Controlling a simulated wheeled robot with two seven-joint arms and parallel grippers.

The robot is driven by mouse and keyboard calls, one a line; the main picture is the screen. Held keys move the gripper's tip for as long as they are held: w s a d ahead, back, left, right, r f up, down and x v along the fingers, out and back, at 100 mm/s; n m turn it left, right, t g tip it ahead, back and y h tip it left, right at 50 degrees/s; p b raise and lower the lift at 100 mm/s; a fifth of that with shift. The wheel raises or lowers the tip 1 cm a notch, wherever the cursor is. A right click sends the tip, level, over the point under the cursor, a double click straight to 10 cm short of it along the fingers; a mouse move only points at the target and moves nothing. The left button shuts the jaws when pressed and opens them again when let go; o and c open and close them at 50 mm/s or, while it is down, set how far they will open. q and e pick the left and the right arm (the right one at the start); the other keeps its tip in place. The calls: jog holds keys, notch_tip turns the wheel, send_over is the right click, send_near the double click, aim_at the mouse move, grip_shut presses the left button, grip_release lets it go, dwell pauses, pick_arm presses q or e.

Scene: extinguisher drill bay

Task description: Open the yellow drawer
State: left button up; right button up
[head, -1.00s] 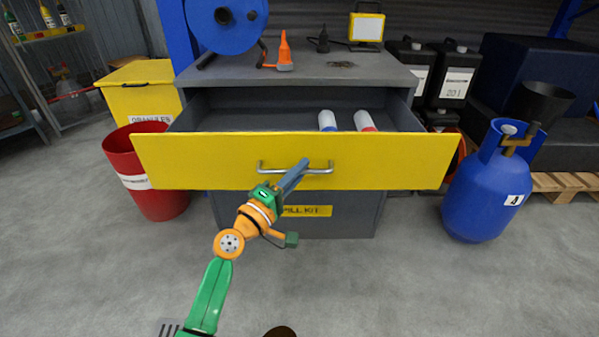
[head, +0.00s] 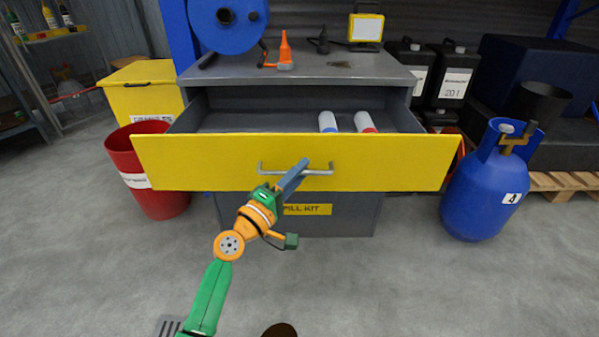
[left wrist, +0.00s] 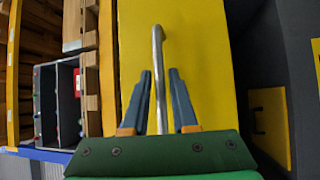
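The yellow drawer (head: 230,160) stands pulled well out of the grey cabinet (head: 300,66). Its inside shows, with two white cylinders lying at the right. A silver bar handle (head: 265,169) is on the drawer's front. My left gripper (head: 305,163) is at the handle's middle. In the left wrist view, the handle (left wrist: 157,45) runs between the two blue fingers of my left gripper (left wrist: 159,78), which are close around it. The yellow front also fills the middle of that view (left wrist: 205,60). My right gripper is not in view.
A red bin (head: 145,190) and a yellow box (head: 150,100) stand left of the cabinet. A blue gas cylinder (head: 480,200) stands close to the drawer's right end.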

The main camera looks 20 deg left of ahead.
pick_arm(q)
jog(key=v, duration=0.7)
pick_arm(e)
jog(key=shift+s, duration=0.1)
